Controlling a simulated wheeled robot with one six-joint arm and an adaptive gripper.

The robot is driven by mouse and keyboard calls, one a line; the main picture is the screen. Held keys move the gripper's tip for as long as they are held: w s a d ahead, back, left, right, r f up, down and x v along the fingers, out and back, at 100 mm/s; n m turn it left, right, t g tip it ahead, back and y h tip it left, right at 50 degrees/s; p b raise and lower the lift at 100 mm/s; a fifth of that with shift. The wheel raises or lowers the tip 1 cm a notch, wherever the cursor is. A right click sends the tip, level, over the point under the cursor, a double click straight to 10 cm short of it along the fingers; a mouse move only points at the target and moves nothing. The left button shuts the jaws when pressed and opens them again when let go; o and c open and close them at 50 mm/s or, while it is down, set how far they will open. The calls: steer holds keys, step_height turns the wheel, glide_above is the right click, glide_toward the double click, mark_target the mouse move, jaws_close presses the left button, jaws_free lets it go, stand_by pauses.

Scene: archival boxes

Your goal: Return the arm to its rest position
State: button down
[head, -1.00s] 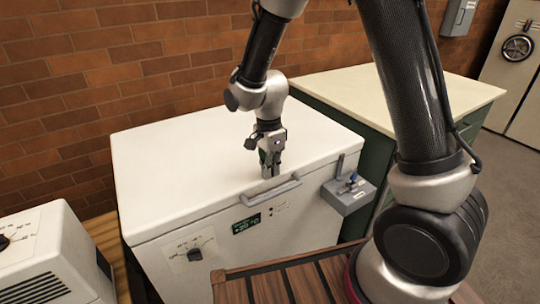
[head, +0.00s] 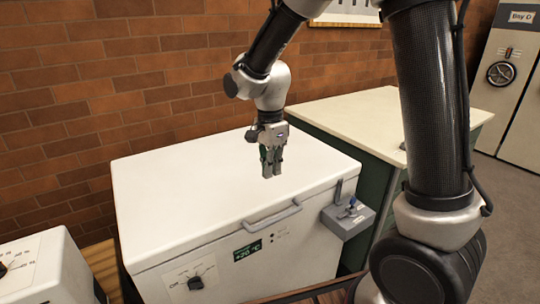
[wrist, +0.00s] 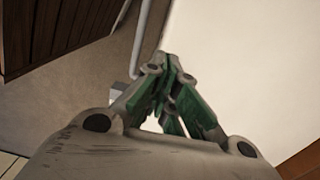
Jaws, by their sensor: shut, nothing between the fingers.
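My gripper (head: 271,169) hangs from the arm above the white lid of a chest unit (head: 190,180), fingers pointing down. In the head view it sits behind the grey lid handle (head: 274,216); I cannot tell the exact gap to the lid. In the wrist view my gripper (wrist: 170,62) has its green-sided fingers together with nothing between them. The chest's lid is closed. Its front shows a dial (head: 196,283) and a green display (head: 248,250) reading about +20 °C.
A grey latch box (head: 347,218) with a lever is on the chest's right front. A green cabinet with a pale top (head: 400,115) stands behind to the right. A white device (head: 40,268) is at the lower left. Brick wall (head: 90,80) is behind; metal lockers (head: 515,80) stand far right.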

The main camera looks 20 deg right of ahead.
steer(key=s+d+r+n+t, duration=0.2)
steer(key=s+d+r+n, duration=0.5)
steer(key=s+d, duration=0.2)
steer(key=s+d+r+n+t, duration=0.3)
steer(key=s+d+r+n, duration=0.4)
steer(key=s+d, duration=0.2)
steer(key=shift+s+d+r, duration=0.3)
steer(key=shift+s+d, duration=0.1)
steer(key=shift+s, duration=0.6)
